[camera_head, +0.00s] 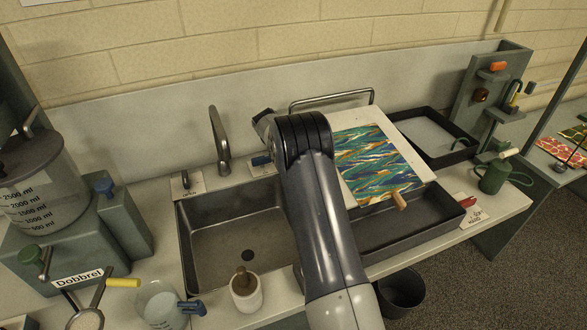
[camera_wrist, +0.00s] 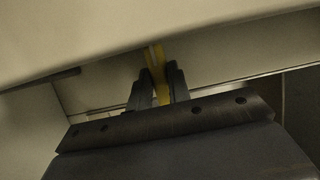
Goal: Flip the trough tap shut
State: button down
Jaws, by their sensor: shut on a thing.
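I cannot tell from the view whether this piece is the lever of the trough tap. In the head view my arm hides the gripper and what it holds. The dark trough (camera_head: 415,219) lies right of my arm, partly under a pale board (camera_head: 350,180) with a marbled sheet (camera_head: 372,160). A red handle (camera_head: 467,202) sits at the trough's right end, by a small label card (camera_head: 475,217).
A dark sink (camera_head: 215,240) with a tall grey spout (camera_head: 220,145) lies left of my arm. A white mortar (camera_head: 246,295) and a clear beaker (camera_head: 160,308) stand at the front. A second tray (camera_head: 430,135) and a green can (camera_head: 493,178) are at the right.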

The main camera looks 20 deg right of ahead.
jog(key=c, duration=1.3)
grip_release()
jog(key=b+v, duration=0.1)
jog(key=v, duration=0.9)
jog(key=shift+a+r+b, duration=0.25)
jog(key=shift+r+b, duration=0.05)
jog(key=shift+r, duration=0.05)
jog(key=p+x, duration=0.1)
jog(key=x, duration=1)
jog(key=shift+d+p, duration=0.1)
jog(key=shift+p, duration=0.3)
jog(key=shift+r+m, duration=0.1)
jog(key=shift+m, duration=0.2)
